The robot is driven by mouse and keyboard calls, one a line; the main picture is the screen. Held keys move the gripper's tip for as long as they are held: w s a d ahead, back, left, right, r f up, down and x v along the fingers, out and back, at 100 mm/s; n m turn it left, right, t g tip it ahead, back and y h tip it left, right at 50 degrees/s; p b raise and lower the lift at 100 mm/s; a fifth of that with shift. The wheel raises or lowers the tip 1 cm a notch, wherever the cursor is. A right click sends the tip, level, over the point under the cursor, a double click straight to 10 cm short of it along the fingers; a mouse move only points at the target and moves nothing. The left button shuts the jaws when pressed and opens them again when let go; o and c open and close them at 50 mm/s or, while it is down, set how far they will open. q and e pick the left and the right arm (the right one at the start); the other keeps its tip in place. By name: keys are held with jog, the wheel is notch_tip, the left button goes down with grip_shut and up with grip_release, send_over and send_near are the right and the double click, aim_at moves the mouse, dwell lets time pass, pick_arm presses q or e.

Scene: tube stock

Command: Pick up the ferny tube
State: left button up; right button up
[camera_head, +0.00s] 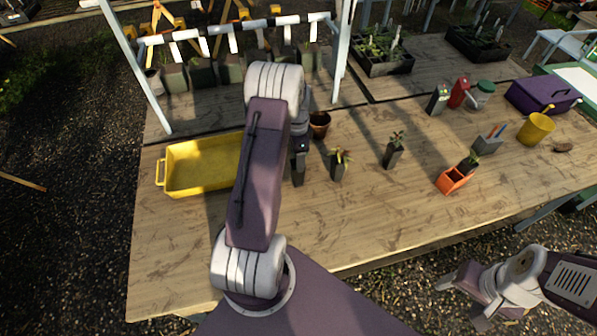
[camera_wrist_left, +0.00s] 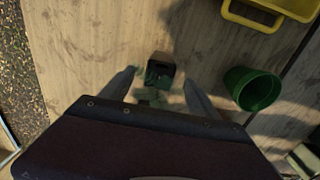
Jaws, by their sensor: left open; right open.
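A dark square tube (camera_wrist_left: 160,71) with pale green leaves (camera_wrist_left: 150,97) stands between the spread fingers of my left gripper (camera_wrist_left: 158,80) in the left wrist view. The fingers are open, with gaps on both sides. In the head view this tube (camera_head: 298,171) is partly hidden by my left arm; its foliage is hidden there. To its right stand a tube with yellowish, strappy leaves (camera_head: 340,165) and a tube with a small leafy plant (camera_head: 393,155). I cannot tell for certain which is ferny. My right gripper (camera_head: 460,300) is open and empty beyond the table's front edge.
A yellow tray (camera_head: 185,190) lies left of my left arm. A round pot (camera_head: 320,124) is close behind the tubes and shows green in the left wrist view (camera_wrist_left: 252,90). An orange holder (camera_head: 453,181) with a plant stands right. The table's front middle is clear.

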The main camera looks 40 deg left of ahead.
pick_arm(q)
jog(key=shift+f, duration=0.25)
notch_tip(320, 180, down, 4)
jog(key=shift+d+f+p, duration=0.1)
jog(key=shift+p, duration=0.75)
jog(key=shift+w+f, duration=0.15)
jog(key=shift+f, duration=0.15)
jog(key=shift+r, duration=0.1)
grip_shut()
notch_tip(320, 180, up, 4)
jog(key=shift+r+b, duration=0.1)
jog(key=shift+b, duration=0.7)
jog(key=w+d+r+b, duration=0.1)
jog(key=d+r+b, duration=0.1)
jog(key=d+r, duration=0.4)
jog(key=d, duration=0.5)
jog(key=shift+w+d+r, duration=0.25)
jog(key=shift+w+r, duration=0.1)
jog(key=shift+r, duration=0.05)
